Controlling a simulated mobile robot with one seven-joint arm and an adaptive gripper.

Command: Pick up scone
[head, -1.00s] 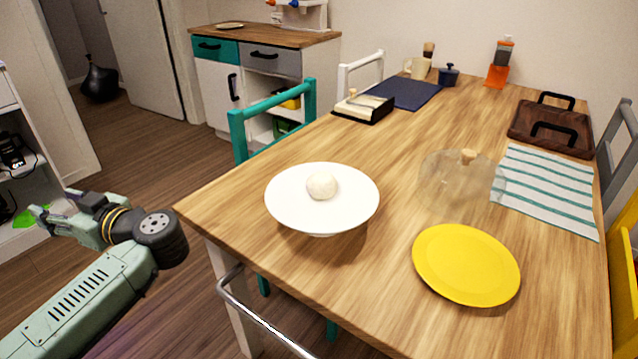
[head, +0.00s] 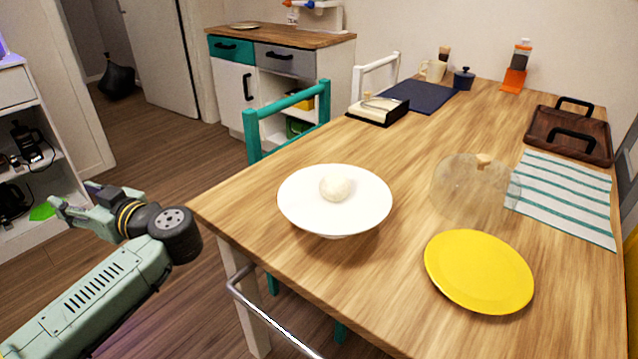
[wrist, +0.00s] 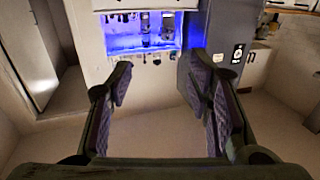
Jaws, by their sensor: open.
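A pale round scone (head: 335,188) sits in the middle of a white footed plate (head: 300,212) near the left edge of the wooden table. My gripper is at the left of the head view, off the table and well apart from the scone. In the wrist view my gripper (wrist: 160,105) is open, with nothing between its fingers. The scone does not show in the wrist view.
A clear dome (head: 465,190) with a wooden knob and a yellow plate (head: 478,272) stand right of the white plate. A striped cloth (head: 565,198) and dark tray (head: 570,137) lie farther right. A teal chair (head: 290,115) stands at the table's left side. A metal rail (head: 265,315) runs along the near edge.

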